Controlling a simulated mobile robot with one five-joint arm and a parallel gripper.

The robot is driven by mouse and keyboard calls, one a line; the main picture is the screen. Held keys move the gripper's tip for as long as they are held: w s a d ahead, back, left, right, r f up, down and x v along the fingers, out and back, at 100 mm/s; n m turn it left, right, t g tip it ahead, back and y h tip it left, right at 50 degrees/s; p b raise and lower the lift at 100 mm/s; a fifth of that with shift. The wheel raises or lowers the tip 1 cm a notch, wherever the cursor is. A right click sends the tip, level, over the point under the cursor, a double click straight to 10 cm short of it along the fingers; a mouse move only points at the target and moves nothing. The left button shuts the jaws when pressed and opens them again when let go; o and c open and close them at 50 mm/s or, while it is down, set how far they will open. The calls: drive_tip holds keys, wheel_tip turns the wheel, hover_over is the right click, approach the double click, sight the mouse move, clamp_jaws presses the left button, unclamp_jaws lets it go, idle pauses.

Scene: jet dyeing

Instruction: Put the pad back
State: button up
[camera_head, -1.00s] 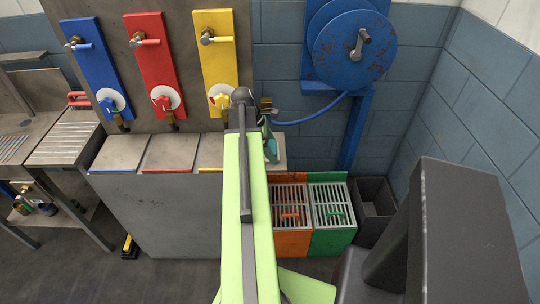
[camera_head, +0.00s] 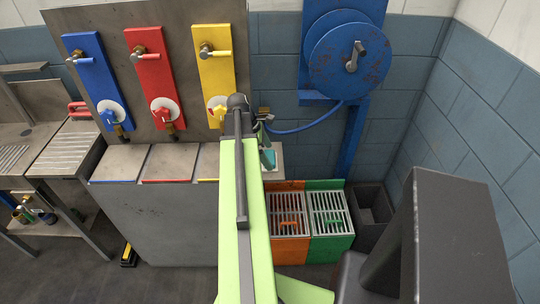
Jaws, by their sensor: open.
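A small teal item (camera_head: 269,159), which may be the pad, shows at the right end of the steel counter, beside my arm. It is partly hidden, and I cannot tell its full shape or whether it lies flat. My gripper (camera_head: 267,137) is just above and behind it, small and mostly hidden by my green arm. Its jaws are open, and I cannot tell whether they touch the teal item.
Blue, red and yellow valve panels (camera_head: 150,78) stand behind the counter (camera_head: 115,163). A blue hose reel (camera_head: 335,62) hangs at the right. Orange (camera_head: 290,248) and green (camera_head: 330,248) grated bins and a dark bin (camera_head: 372,212) stand below. A sink bench (camera_head: 70,150) is at left.

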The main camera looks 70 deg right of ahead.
drive_tip(key=p+v, duration=0.7)
drive_tip(key=v, duration=0.2)
drive_tip(key=shift+r, duration=0.2)
drive_tip(key=shift+w, duration=0.1)
drive_tip(key=w+a+f+m+t, duration=0.1)
drive_tip(key=w+a+m+t, duration=0.15)
drive_tip(key=w+a, duration=2.1)
drive_tip(key=w+a+m+t, duration=0.1)
drive_tip(key=w+a, duration=0.2)
drive_tip(key=a, duration=1.3)
drive_tip(key=w+a+y, duration=0.1)
drive_tip(key=w+a, duration=0.3)
drive_tip(key=a, duration=1.3)
drive_tip(key=shift+a+f+m+t+y, duration=0.25)
drive_tip(key=shift+f+m+t+y, duration=0.1)
drive_tip(key=shift+f, duration=0.1)
